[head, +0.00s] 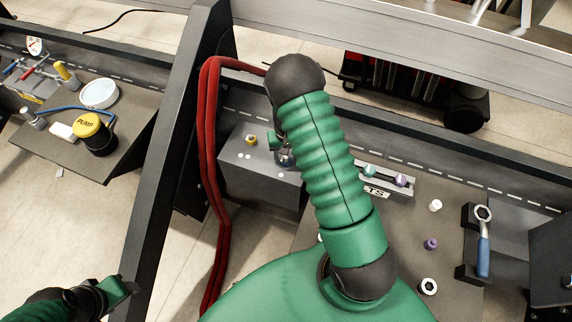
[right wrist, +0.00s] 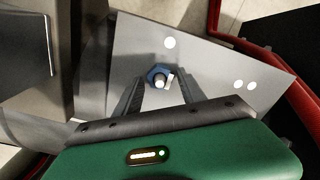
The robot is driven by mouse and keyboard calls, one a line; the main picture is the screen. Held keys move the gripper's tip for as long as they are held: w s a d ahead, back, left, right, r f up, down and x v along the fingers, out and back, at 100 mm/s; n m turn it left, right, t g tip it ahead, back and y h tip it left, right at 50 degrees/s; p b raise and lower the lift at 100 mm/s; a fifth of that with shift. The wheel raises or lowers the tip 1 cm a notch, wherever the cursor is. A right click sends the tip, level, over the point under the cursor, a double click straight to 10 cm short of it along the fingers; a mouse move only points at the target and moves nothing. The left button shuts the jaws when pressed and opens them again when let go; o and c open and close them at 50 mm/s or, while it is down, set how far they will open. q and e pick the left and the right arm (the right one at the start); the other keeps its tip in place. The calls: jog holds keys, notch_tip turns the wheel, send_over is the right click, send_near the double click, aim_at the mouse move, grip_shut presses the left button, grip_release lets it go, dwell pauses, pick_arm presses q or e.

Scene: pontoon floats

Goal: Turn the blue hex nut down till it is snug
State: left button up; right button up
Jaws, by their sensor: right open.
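The blue hex nut (right wrist: 158,73) sits around a pale stud on a grey block (right wrist: 205,60) in the right wrist view. My right gripper (right wrist: 157,88) is open, with its two dark fingers apart on either side of the nut's near side. I cannot tell whether they touch it. In the head view, my right gripper (head: 284,155) is over the right part of the grey block (head: 250,180), and my arm mostly hides the nut. My left gripper (head: 118,288) is at the lower left, away from the block; its jaw opening is unclear.
Red hoses (head: 209,150) run down left of the block, beside a dark slanted post (head: 170,170). A blue-handled wrench (head: 484,250) rests in a holder at the right. A brass-coloured fitting (head: 251,139) stands on the block. A yellow pump cap (head: 90,125) is at the left.

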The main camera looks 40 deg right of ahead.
jog(key=shift+s+f, duration=0.1)
jog(key=shift+f, duration=0.1)
jog(key=shift+a, duration=0.1)
jog(key=n, duration=0.3)
jog(key=shift+n, duration=0.4)
jog(key=n, duration=0.3)
jog(key=shift+r, duration=0.15)
jog(key=n+p, duration=0.1)
jog(key=n, duration=0.4)
jog(key=shift+n+p, duration=0.3)
jog(key=shift+n, duration=0.1)
jog(key=n+p, duration=0.1)
jog(key=n, duration=0.1)
jog(key=n+p, duration=0.1)
jog(key=n, duration=0.2)
jog(key=n+p, duration=0.1)
jog(key=n, duration=0.2)
jog(key=shift+r+p, duration=0.25)
jog(key=shift+p, duration=0.1)
jog(key=shift+f+n+p, duration=0.15)
jog(key=shift+n+p, duration=0.15)
jog(key=shift+n, duration=0.9)
jog(key=shift+f+n, duration=0.15)
jog(key=shift+n, duration=0.35)
jog(key=shift+f, duration=0.15)
